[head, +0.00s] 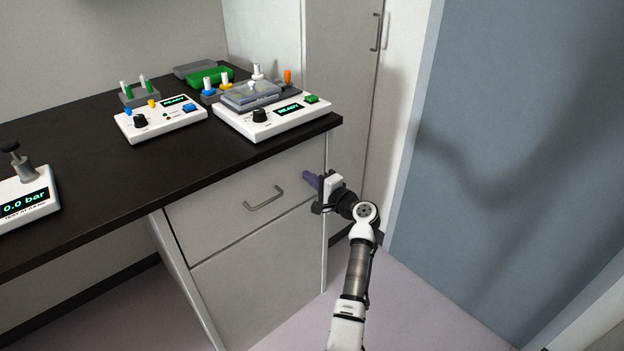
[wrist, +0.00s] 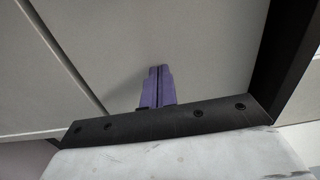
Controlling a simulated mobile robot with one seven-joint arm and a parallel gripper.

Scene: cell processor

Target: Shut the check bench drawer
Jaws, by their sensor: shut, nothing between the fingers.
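The check bench drawer (head: 225,208) is a grey front with a bar handle (head: 263,198), just under the dark worktop. It looks about flush with the door panel (head: 250,275) below it; I see no clear gap. My gripper (head: 308,179) is at the right end of the drawer front, right of the handle. Its purple fingers are shut together with nothing between them. In the wrist view the closed fingers (wrist: 157,86) point at the grey front (wrist: 110,45), with a seam to their left. I cannot tell whether the fingertips touch the front.
The black worktop (head: 80,190) overhangs above the drawer and its dark edge shows at the right in the wrist view (wrist: 287,55). White devices (head: 275,120) stand on it. A tall cabinet (head: 340,75) stands behind on the right. The floor (head: 410,310) beside the bench is clear.

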